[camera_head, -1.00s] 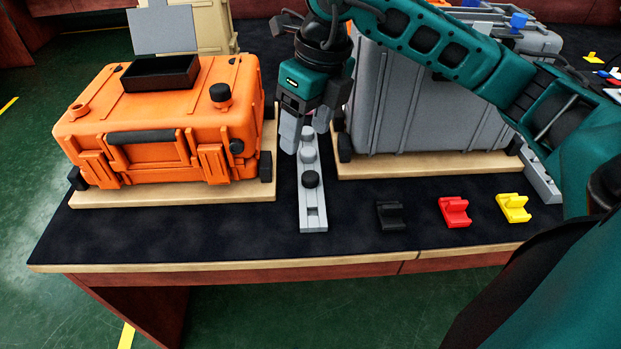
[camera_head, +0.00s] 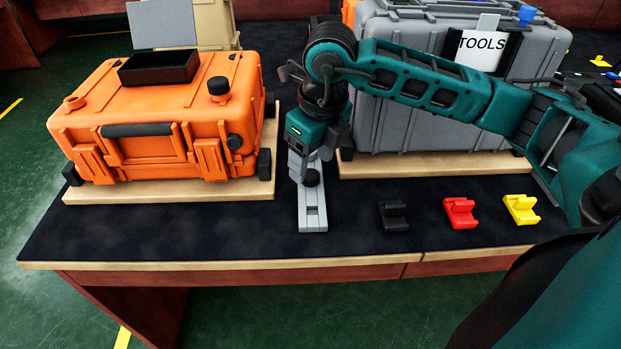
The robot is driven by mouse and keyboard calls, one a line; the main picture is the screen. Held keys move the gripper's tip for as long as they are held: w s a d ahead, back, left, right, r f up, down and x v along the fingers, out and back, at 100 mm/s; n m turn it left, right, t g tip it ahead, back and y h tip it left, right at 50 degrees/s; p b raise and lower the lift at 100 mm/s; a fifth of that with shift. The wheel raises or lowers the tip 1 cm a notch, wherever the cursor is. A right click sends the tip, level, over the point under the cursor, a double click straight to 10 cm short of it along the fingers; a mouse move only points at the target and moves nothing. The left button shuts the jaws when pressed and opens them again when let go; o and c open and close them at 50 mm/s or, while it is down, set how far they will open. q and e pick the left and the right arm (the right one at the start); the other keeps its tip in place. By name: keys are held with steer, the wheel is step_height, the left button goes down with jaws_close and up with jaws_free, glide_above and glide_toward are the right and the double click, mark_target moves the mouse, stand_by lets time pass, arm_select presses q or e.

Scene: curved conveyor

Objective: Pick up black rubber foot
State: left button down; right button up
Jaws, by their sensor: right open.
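The gripper hides the far part of the strip. My left gripper is not in view.
An orange case (camera_head: 155,130) on a wooden board is on the left, close to the strip. A grey case (camera_head: 440,120) labelled TOOLS is behind my right arm. Black (camera_head: 393,215), red (camera_head: 460,212) and yellow (camera_head: 520,209) clips lie at the front right.

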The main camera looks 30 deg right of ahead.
mark_target(311, 174)
step_height(311, 174, down, 3)
steer(key=shift+w, duration=0.15)
steer(key=shift+r, duration=0.1)
steer(key=c, duration=1.1)
steer(key=shift+r, duration=0.15)
steer(key=shift+r+p, duration=3.6)
steer(key=shift+r, duration=8.05)
steer(key=shift+f, duration=0.1)
